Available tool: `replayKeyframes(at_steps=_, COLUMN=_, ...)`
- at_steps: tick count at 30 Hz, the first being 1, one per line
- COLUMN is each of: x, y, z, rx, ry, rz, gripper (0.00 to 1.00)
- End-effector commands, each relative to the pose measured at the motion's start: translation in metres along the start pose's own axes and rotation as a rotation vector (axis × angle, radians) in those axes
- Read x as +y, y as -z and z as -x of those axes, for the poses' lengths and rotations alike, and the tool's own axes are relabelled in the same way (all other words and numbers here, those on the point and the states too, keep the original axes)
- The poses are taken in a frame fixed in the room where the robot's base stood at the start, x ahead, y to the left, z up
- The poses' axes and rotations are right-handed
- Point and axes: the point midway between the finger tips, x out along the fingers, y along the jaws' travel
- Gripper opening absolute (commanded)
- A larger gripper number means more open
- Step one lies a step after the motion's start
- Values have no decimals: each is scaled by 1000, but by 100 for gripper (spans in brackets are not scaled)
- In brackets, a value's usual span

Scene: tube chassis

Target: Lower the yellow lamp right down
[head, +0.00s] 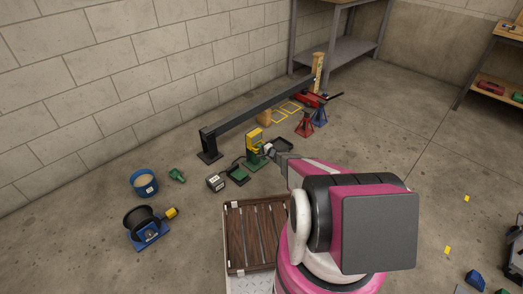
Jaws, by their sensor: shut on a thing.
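The yellow lamp (253,136) stands on the floor left of centre, with a yellow head above a green lower part and base. It looks upright. My gripper (268,150) reaches in from the right and is shut at the lamp's right side, just below the yellow head. The fingertips are small here, and which part of the lamp they grip cannot be made out. My magenta and white arm hides the floor to the lower right of the lamp.
A dark beam on posts (240,122) runs behind the lamp. A grey battery-like box (215,182) and dark trays are close by. A slatted wooden panel (258,236) lies in front. Red (305,124) and blue stands are behind right. A blue bucket (144,184) and cable reel (147,226) stand left.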

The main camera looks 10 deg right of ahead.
Motion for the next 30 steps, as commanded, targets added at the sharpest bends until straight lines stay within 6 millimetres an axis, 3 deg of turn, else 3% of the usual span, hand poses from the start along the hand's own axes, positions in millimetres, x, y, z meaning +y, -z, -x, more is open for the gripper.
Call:
replayKeyframes(at_steps=6, x=6, y=0, z=0, rx=2, ry=-12, rz=2, gripper=0)
replayKeyframes(at_steps=7, x=6, y=0, z=0, rx=2, ry=-12, rz=2, gripper=18)
replayKeyframes(at_steps=9, x=7, y=0, z=0, rx=2, ry=-12, rz=2, gripper=39)
replayKeyframes(at_steps=21, x=4, y=-1, z=5, rx=2, ry=-8, rz=1, gripper=39)
replayKeyframes(at_steps=30, x=3, y=-2, z=44, rx=3, ry=-9, rz=1, gripper=39)
